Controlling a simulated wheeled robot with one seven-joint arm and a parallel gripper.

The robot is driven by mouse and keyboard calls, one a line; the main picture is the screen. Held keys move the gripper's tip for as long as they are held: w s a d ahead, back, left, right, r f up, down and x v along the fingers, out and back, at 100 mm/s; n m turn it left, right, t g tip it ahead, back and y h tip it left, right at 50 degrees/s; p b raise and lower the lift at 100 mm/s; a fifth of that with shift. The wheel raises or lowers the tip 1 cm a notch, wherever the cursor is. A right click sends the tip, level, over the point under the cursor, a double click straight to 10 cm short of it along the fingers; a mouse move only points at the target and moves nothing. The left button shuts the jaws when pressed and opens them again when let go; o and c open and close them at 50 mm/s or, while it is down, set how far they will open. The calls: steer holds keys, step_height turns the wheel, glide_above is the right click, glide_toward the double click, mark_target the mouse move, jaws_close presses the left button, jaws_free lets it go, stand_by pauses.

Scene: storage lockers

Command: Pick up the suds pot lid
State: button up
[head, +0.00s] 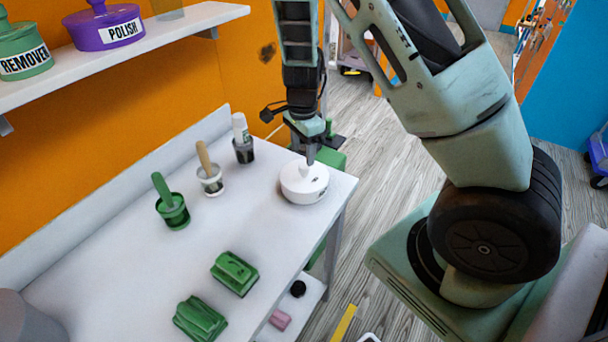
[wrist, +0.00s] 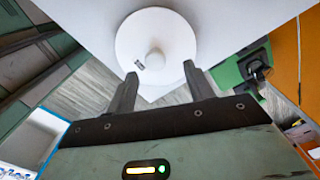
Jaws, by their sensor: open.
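A white round pot (head: 303,192) stands on the corner of the white table, with a small dark mark on its side too small to read. Its white lid (head: 292,176) sits on top; I take it to be the suds pot lid. In the wrist view the lid (wrist: 172,38) is a white disc with a round knob (wrist: 155,59) near its lower middle. My gripper (wrist: 160,69) is open, its two fingers on either side of the knob and slightly below it in the picture. In the head view my gripper (head: 310,156) points down just above the lid; contact is unclear.
Three small cups with brushes or handles, including a green one (head: 173,208), stand along the table's back. Two green blocks (head: 234,273) lie nearer. A shelf (head: 160,36) holds a purple POLISH pot (head: 104,27) and a green REMOVER pot (head: 24,50).

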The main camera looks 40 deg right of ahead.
mark_target(304, 165)
steer(key=shift+s+f+p, duration=0.15)
steer(key=shift+s+f, duration=0.05)
steer(key=shift+f, duration=1.2)
steer(key=shift+s+f+p, duration=0.15)
steer(key=shift+f, duration=1.2)
steer(key=c, duration=1)
